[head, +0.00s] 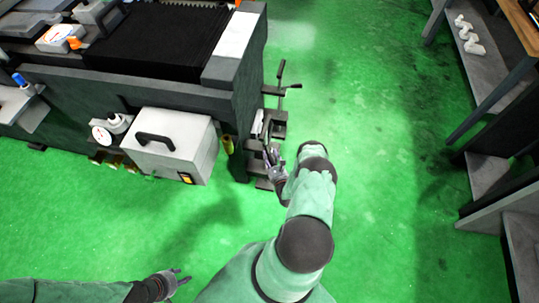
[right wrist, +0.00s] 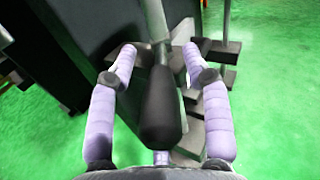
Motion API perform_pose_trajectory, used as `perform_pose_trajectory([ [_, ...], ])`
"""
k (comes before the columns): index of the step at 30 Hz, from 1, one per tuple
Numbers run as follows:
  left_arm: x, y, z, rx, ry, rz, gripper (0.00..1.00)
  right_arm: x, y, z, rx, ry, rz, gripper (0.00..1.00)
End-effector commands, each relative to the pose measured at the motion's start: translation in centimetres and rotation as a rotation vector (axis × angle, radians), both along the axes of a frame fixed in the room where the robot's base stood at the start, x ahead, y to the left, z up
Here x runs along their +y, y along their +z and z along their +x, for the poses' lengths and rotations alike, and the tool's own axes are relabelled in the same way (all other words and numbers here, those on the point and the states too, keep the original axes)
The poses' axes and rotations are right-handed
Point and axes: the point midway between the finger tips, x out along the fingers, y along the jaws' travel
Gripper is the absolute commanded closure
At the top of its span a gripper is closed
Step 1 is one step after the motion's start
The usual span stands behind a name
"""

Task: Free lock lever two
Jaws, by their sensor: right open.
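Several dark levers and blocks stick out from the right end of the grey machine in the head view. I cannot tell which one is lever two. My right gripper (head: 272,155) is at the lower ones. In the right wrist view, a lever with a black grip (right wrist: 160,112) and a grey rod lies between the fingers of my right gripper (right wrist: 159,55). The fingers are open, one on each side, with gaps visible. An upper lever (head: 281,82) stands above in the head view. My left gripper (head: 179,281) is empty, with its fingers apart, low over the floor.
The machine (head: 215,95) fills the upper left, with a grey box with a black handle (head: 170,150) on its front. Shelving (head: 490,75) stands at the right edge. Green floor (head: 380,200) between them is clear.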

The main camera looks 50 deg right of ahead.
Motion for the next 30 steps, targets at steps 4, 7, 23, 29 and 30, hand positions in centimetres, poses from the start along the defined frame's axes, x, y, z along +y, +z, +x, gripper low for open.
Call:
perform_pose_trajectory([
  [4,0.0,0.0,0.0,0.0,0.0,0.0,0.6,1.2,0.0,-2.3,0.002,-0.003,0.003,0.51],
  [7,0.0,0.0,0.0,0.0,0.0,0.0,0.6,2.2,-0.1,-4.1,0.002,-0.003,0.002,0.51],
  [23,0.0,0.0,0.0,0.0,0.0,0.0,0.6,5.4,0.1,-9.5,-0.002,-0.001,-0.002,0.51],
  [29,0.0,0.0,0.0,0.0,0.0,0.0,0.6,5.5,0.1,-9.6,-0.001,0.0,-0.002,0.51],
  [30,0.0,0.0,0.0,0.0,0.0,0.0,0.6,5.5,0.1,-9.6,-0.001,0.0,-0.002,0.51],
])
